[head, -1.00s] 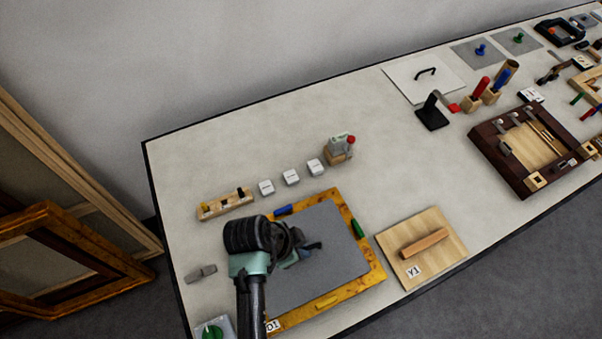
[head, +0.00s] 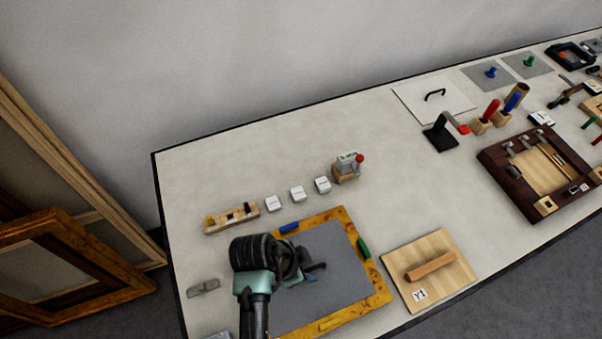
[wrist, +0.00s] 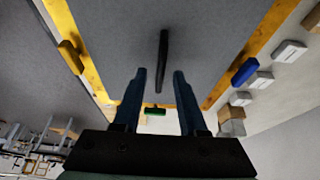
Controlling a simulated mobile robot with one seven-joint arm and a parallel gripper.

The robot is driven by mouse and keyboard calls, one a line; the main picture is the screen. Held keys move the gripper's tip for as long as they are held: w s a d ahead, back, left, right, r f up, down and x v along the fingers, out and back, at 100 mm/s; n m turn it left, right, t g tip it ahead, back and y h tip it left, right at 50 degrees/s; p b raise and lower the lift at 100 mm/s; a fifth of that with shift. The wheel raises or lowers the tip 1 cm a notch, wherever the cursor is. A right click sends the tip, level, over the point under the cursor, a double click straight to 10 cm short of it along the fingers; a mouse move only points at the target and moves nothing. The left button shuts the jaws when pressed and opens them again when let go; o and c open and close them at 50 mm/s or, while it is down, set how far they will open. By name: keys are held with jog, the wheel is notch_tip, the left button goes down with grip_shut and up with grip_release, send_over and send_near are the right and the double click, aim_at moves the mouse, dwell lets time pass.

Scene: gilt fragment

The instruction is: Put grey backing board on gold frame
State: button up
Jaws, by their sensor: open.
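The grey backing board (head: 342,258) lies flat within the gold frame (head: 374,282) on the table. In the wrist view the board (wrist: 110,35) fills the middle, with the frame's yellow sides (wrist: 82,45) around it. A slim black handle (wrist: 163,60) stands on the board. My gripper (wrist: 160,75) is open over the board, its two blue fingers apart on either side of the handle's near end. No contact with the handle shows. In the head view my gripper (head: 311,275) is partly hidden by my wrist.
Blue (head: 289,227), green (head: 364,247) and yellow (head: 330,324) pieces sit on the frame's sides. A wooden board with a bar handle (head: 430,266) lies to the right. White blocks (head: 297,194) and a small wooden rack (head: 232,218) stand behind. The table's back middle is clear.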

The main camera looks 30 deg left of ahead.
jog(key=shift+r, duration=0.55)
jog(key=v, duration=1.2)
jog(key=w+d+r+n+t+y, duration=0.15)
jog(key=w+r+t, duration=0.35)
jog(key=w+r, duration=0.65)
jog(key=w+r+n+t+y, duration=0.25)
jog(key=w+r+t, duration=0.45)
jog(key=r, duration=0.8)
jog(key=d+r+n+t, duration=0.1)
jog(key=d+r+t, duration=0.25)
jog(key=r, duration=0.65)
jog(key=d+r+n+t, duration=0.1)
jog(key=d+r+t, duration=0.25)
jog(key=r, duration=0.65)
jog(key=s+d+r+t, duration=0.2)
jog(key=s+r, duration=0.2)
jog(key=r, duration=0.2)
jog(key=s+d+r+n+t+h, duration=0.1)
jog(key=s+d+r+t, duration=0.2)
jog(key=s+r, duration=0.2)
notch_tip(320, 180, up, 2)
jog(key=shift+s+d+r+n+b, duration=0.2)
jog(key=shift+s+d+n+b, duration=0.1)
jog(key=shift+b, duration=0.1)
jog(key=shift+h, duration=0.3)
